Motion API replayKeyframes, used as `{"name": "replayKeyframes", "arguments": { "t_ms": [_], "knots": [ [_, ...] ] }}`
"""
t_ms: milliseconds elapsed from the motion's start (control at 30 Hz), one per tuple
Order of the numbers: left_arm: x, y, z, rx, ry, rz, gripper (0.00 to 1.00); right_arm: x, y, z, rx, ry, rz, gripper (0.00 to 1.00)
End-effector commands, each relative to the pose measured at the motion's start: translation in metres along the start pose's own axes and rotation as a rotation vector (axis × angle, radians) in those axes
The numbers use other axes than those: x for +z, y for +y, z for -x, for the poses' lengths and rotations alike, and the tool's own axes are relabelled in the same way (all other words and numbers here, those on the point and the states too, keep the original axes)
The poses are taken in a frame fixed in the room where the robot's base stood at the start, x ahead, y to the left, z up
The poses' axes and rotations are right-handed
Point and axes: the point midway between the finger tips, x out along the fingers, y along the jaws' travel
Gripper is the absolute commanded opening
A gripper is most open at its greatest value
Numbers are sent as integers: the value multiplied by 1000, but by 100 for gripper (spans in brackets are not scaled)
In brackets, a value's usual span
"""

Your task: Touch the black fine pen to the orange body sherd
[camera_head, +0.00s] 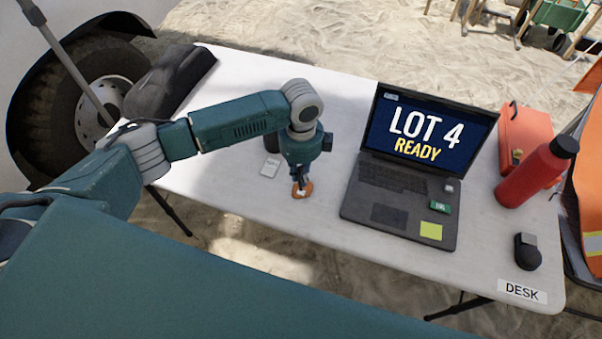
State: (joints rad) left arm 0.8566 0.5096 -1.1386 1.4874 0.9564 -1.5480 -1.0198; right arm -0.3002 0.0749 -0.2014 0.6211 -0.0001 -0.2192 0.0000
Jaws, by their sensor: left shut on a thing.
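My left gripper (300,182) points down over the white desk, left of the laptop. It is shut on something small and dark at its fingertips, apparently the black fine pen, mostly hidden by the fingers. The orange body sherd (306,190) is right at the fingertips and partly covered by them. I cannot tell whether the pen touches the sherd. My right gripper is out of view.
An open laptop (400,205) reads "LOT 4 READY" and carries a yellow note (431,231). A pale card (270,168) lies left of the gripper. A red bottle (525,180), orange case (522,130) and black mouse-like item (527,252) stand right; a dark bag (170,82) lies back left.

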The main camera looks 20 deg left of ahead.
Motion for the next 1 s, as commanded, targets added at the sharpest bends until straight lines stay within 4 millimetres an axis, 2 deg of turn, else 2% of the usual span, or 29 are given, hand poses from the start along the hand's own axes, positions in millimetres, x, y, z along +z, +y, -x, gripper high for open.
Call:
{"name": "replayKeyframes", "arguments": {
  "t_ms": [1000],
  "knots": [
    [0, 0, -9, 0, 0, 0, 0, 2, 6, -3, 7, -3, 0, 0]
  ]
}}
